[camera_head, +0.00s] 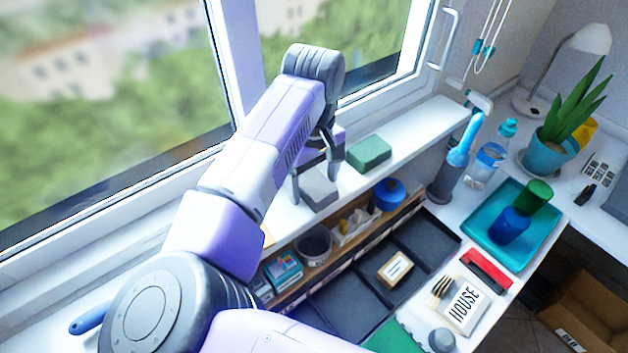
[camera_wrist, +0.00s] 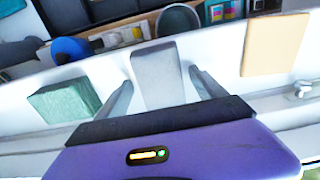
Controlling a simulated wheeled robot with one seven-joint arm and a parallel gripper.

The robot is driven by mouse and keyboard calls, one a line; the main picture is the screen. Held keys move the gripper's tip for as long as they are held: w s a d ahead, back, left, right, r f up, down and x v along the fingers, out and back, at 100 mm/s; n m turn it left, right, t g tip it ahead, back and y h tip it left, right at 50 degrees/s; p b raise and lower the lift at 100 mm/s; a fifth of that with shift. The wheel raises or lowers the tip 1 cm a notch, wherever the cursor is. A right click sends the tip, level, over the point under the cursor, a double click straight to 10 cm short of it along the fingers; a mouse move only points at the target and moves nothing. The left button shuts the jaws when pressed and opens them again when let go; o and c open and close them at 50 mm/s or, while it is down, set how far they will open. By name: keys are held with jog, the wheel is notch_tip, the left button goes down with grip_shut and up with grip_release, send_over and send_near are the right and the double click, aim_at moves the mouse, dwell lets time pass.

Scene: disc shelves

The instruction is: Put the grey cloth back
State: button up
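The grey cloth (camera_head: 318,188) looks like a folded grey block and lies on the white windowsill. It also shows in the wrist view (camera_wrist: 157,72), between my two fingers. My gripper (camera_head: 314,178) is over the sill at the cloth, pointing down. In the wrist view my gripper (camera_wrist: 165,92) is open, with one finger on each side of the cloth and visible gaps. The cloth is not gripped. Whether the fingertips are level with the cloth is hard to tell.
A green block (camera_head: 368,152) lies on the sill beside the cloth; a tan flat piece (camera_wrist: 275,45) lies on the other side. A wooden rack (camera_head: 345,237) with a blue round container (camera_head: 389,194) runs below the sill. The window (camera_head: 110,90) is close behind.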

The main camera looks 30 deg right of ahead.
aim_at(315, 181)
notch_tip(315, 181, up, 12)
jog(key=b, duration=0.2)
jog(key=shift+r, duration=0.2)
dwell(0.3)
jog(key=shift+d, duration=0.1)
